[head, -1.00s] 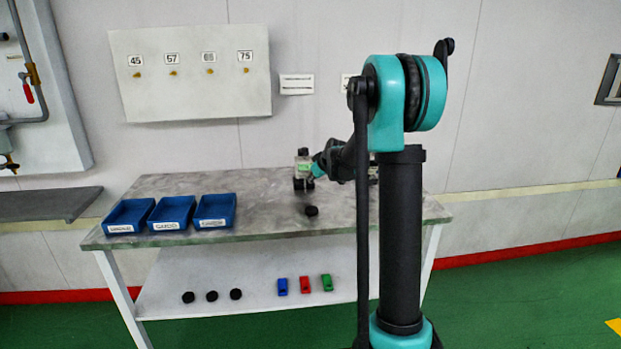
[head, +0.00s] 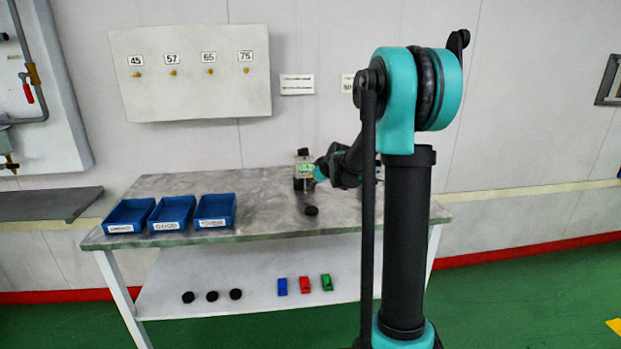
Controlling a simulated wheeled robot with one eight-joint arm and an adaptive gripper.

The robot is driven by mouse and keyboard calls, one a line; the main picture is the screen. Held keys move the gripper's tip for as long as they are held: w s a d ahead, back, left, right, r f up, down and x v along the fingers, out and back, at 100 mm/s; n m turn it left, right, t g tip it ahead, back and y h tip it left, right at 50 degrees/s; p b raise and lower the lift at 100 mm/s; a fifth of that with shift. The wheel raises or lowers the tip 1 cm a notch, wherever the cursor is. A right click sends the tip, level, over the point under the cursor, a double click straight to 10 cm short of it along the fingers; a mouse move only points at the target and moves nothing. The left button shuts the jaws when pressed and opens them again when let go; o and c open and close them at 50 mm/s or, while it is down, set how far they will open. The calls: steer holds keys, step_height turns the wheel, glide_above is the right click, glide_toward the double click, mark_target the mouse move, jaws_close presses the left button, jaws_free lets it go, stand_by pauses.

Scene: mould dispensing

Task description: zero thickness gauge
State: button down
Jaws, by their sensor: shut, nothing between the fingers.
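The thickness gauge (head: 304,164) stands upright on the grey table, toward the back right of its clear area. It has a pale body with a small green patch and a dark top. My gripper (head: 317,173) is right of the gauge, close against it in the picture. I cannot tell whether they touch. My gripper is shut and holds nothing. Its fingertips are small and hard to make out. My arm hides part of the table right of the gauge.
A black round piece (head: 311,211) lies on the table (head: 262,209) in front of the gauge. Blue trays (head: 172,226) line the left side. The lower shelf (head: 255,307) holds black discs (head: 212,296) and small coloured blocks (head: 305,291). A numbered panel (head: 190,95) hangs behind.

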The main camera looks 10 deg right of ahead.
steer(key=shift+s, duration=1.15)
steer(key=s+d+f+m+g+h, duration=0.1)
steer(key=s+f, duration=0.3)
steer(key=s, duration=0.9)
steer(key=s+d+f+m+g+h, duration=0.1)
steer(key=s+f+m, duration=0.3)
steer(key=s, duration=0.9)
steer(key=s+d+f+m+g+h, duration=0.1)
steer(key=s+f, duration=0.3)
steer(key=s, duration=0.9)
steer(key=shift+s+d+m+g, duration=0.25)
steer(key=shift+d+m+g, duration=0.15)
steer(key=shift+m+g, duration=0.45)
steer(key=shift+r, duration=0.1)
